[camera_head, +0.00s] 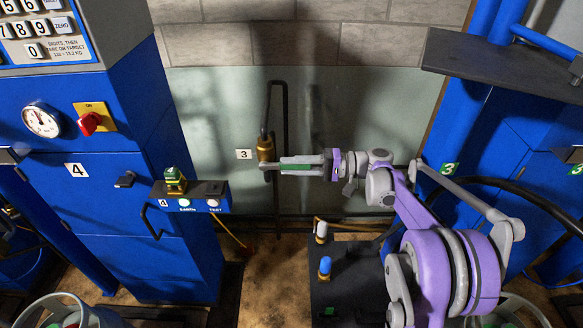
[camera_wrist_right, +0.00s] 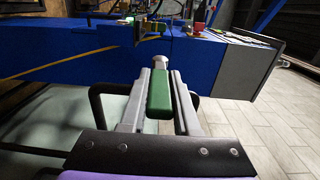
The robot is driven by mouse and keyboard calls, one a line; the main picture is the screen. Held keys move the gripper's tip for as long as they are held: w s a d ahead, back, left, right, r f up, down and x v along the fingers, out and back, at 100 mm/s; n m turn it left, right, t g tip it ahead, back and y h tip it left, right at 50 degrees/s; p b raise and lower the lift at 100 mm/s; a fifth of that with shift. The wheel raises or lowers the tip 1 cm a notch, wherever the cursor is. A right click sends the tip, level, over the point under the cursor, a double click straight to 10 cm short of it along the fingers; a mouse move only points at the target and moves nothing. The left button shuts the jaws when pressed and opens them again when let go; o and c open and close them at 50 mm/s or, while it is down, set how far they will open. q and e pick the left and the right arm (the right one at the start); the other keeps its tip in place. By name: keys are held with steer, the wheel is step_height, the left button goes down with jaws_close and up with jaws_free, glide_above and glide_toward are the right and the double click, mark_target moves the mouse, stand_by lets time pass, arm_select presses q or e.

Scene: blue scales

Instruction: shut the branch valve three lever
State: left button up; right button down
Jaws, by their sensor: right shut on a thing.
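The branch valve three (camera_head: 265,150) is a brass body on a dark vertical pipe against the pale green wall, beside a white label marked 3 (camera_head: 244,154). Its green lever (camera_head: 297,167) points right from the valve, level and across the pipe. My right gripper (camera_head: 284,164) reaches in from the right and is shut on the lever, one finger on each side. In the right wrist view the green grip (camera_wrist_right: 159,94) lies between the two grey fingers (camera_wrist_right: 160,75), with a pale metal end beyond it. My left gripper is not in view.
A blue cabinet marked 4 stands on the left, with a gauge (camera_head: 41,121), a red switch (camera_head: 91,122) and a small button box (camera_head: 190,197) jutting out. A dark shelf (camera_head: 500,65) and blue cabinet stand right. A dark platform with blue and white knobs (camera_head: 325,266) lies below.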

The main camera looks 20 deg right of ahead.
steer(key=shift+f, duration=0.15)
stand_by(0.4)
steer(key=c, duration=0.6)
jaws_free()
steer(key=shift+a, duration=0.1)
steer(key=shift+c, duration=0.2)
steer(key=v, duration=1.1)
steer(key=shift+a+f, duration=0.1)
steer(key=shift+f, duration=0.05)
